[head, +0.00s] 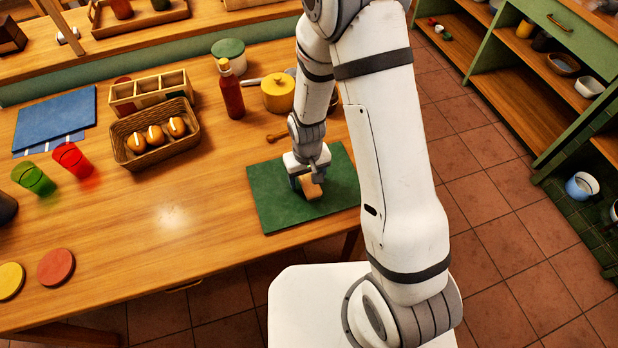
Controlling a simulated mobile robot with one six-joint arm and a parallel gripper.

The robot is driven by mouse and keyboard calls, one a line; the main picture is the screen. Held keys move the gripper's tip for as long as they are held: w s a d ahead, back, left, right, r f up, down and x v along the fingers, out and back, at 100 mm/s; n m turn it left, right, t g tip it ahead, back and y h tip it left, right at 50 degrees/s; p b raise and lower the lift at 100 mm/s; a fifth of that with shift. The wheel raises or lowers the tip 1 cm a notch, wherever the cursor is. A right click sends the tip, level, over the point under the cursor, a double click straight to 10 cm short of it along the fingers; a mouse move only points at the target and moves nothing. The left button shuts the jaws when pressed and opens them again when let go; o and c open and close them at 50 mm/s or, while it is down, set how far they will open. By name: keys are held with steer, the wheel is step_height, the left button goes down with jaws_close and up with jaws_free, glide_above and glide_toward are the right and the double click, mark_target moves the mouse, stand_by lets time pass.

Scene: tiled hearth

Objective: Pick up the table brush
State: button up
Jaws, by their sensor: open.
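A small tan wooden block-shaped thing (311,188), which may be the table brush, lies on the green mat (272,200) at the table's front right edge. My gripper (308,180) is open and points down right at it, with its fingers about the tan thing's far end. I cannot tell whether they touch it. My gripper and arm hide part of the thing and the mat's right side. A wooden handle-like piece (277,136) lies just behind the mat; its right end is hidden behind my arm.
Behind the mat stand a yellow lidded pot (278,95), a red bottle (231,92) and a green-lidded jar (229,55). The table's front middle is clear.

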mark_target(307, 176)
steer(key=shift+c, duration=0.4)
steer(key=c, duration=1)
step_height(307, 176, up, 10)
steer(key=shift+b, duration=0.35)
